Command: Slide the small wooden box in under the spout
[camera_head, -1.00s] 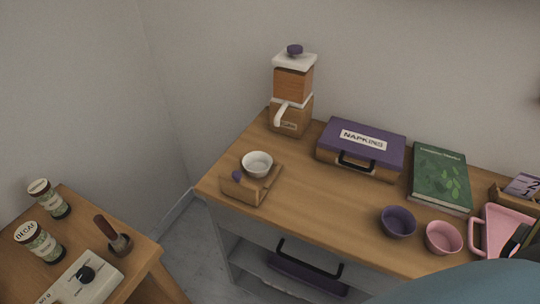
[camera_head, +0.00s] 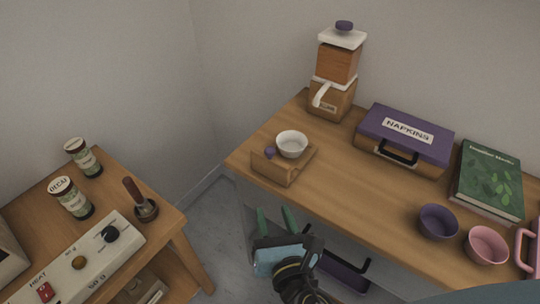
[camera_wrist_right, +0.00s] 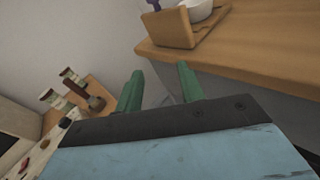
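The small wooden box (camera_head: 273,168) with a purple knob on its front stands near the left front corner of the wooden counter; it also shows in the right wrist view (camera_wrist_right: 170,28). A white bowl (camera_head: 292,144) sits on or in it; I cannot tell which. The wooden grinder (camera_head: 332,100) with a white spout (camera_head: 320,95) stands at the back, apart from the box. My right gripper (camera_head: 277,215) is open and empty in front of the counter, below the box. Its green fingers also show in the right wrist view (camera_wrist_right: 161,78). My left gripper is out of view.
A purple napkins case (camera_head: 410,118) and a green book (camera_head: 490,182) lie right of the grinder. A purple bowl (camera_head: 438,222) and a pink bowl (camera_head: 486,246) stand near the front edge. A side table (camera_head: 165,222) with jars is at left.

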